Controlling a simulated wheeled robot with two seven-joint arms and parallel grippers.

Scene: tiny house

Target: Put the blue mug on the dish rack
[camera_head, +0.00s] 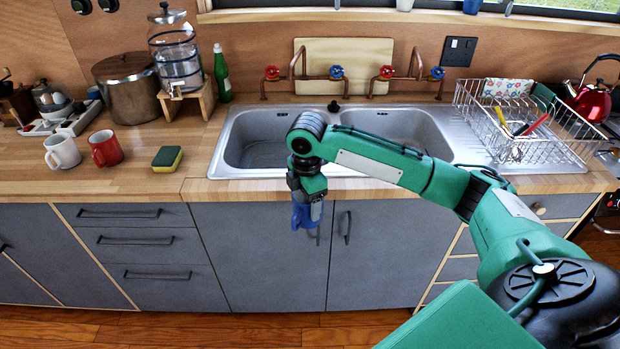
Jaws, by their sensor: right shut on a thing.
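My right arm reaches in from the lower right. Its gripper (307,197) points down and is shut on the blue mug (302,216). The mug shows in front of the grey cabinet doors, just below the counter's front edge in the picture; the gripper and wrist hide part of it. The wire dish rack (515,153) stands on the counter at the right, beside the sink. It holds a patterned cloth or plate at the back and several coloured utensils. My left gripper is not in view.
The double steel sink (262,122) lies behind my arm, with red and blue tap handles (336,72). A white mug (62,151), a red mug (105,148) and a sponge (167,158) stand at left. A red kettle (594,102) is right of the rack.

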